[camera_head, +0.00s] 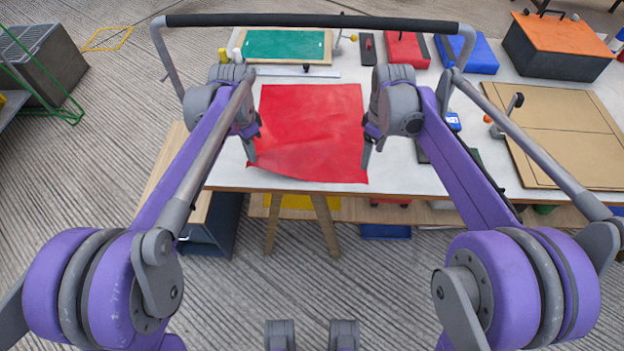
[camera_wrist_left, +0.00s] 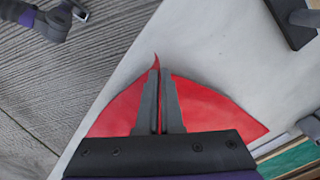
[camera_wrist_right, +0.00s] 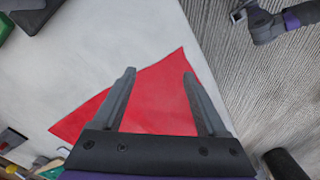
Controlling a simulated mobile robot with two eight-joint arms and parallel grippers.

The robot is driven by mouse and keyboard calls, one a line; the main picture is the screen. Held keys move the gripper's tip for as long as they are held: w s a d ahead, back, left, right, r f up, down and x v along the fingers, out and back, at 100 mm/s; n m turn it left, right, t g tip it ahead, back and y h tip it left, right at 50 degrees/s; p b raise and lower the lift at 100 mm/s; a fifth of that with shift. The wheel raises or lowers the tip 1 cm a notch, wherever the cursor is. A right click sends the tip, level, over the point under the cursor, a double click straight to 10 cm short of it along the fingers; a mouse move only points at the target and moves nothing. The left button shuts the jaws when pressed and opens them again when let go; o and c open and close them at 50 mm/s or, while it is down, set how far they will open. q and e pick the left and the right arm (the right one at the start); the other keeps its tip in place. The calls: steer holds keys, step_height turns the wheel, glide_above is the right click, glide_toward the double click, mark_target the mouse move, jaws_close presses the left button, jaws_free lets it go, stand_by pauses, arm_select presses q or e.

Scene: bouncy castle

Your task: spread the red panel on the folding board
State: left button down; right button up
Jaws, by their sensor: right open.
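The red panel (camera_head: 310,120) lies on the white tabletop in front of me, with a crease along its near edge. My left gripper (camera_head: 251,158) is at its near left corner. In the left wrist view the left fingers (camera_wrist_left: 159,80) are closed on the panel, with a red tip poking up between them. My right gripper (camera_head: 367,155) is at the near right corner. In the right wrist view its fingers (camera_wrist_right: 158,75) are apart, with the panel (camera_wrist_right: 155,100) between and below them. A tan board with seam lines (camera_head: 575,125), likely the folding board, lies at the right.
A green sheet on a wood-edged board (camera_head: 328,60) lies at the back. A red case (camera_head: 405,48), a blue case (camera_head: 470,58) and an orange-topped box (camera_head: 560,45) stand along the back right. White tabletop (camera_head: 230,170) is bare left of the panel.

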mark_target(363, 175)
steer(key=shift+c, duration=0.4)
steer(key=r, duration=0.1)
steer(key=a+r, duration=0.1)
steer(key=r, duration=0.1)
steer(key=s+r, duration=0.1)
steer(key=shift+a+r, duration=0.15)
steer(key=shift+a, duration=0.1)
steer(key=shift+c, duration=1.1)
steer(key=shift+f, duration=5)
